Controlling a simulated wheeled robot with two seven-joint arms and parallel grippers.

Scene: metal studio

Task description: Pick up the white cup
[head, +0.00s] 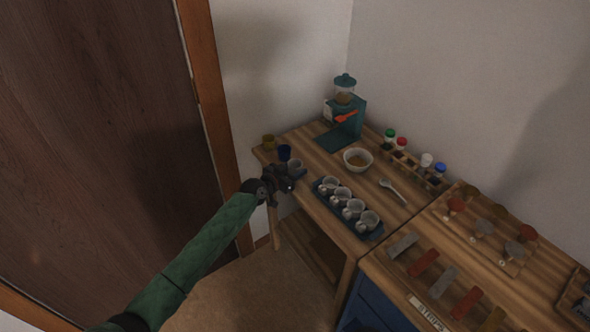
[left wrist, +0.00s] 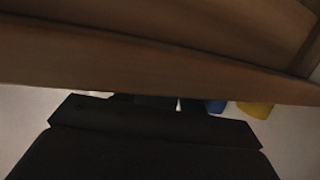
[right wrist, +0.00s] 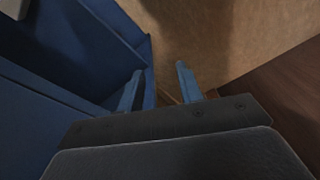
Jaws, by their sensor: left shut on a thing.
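The white cup (head: 295,165) stands at the front left of the wooden table, beside a blue cup (head: 284,152) and a yellow cup (head: 268,142). My left gripper (head: 293,178) is at this cup, low by the table's edge, and is shut on it; the fingers and the cup's lower part are hard to make out. In the left wrist view the dark gripper body and the table's wood fill most of the picture, with the blue cup (left wrist: 216,106) and yellow cup (left wrist: 256,109) showing below the wood. My right gripper (right wrist: 158,88) is open and empty, its fingers apart.
A dark tray (head: 345,223) with several pale cups lies just right of my left gripper. A bowl (head: 357,160), a spoon (head: 393,190) and a green grinder (head: 343,120) stand behind. A blue cabinet (right wrist: 60,75) is close left of my right gripper.

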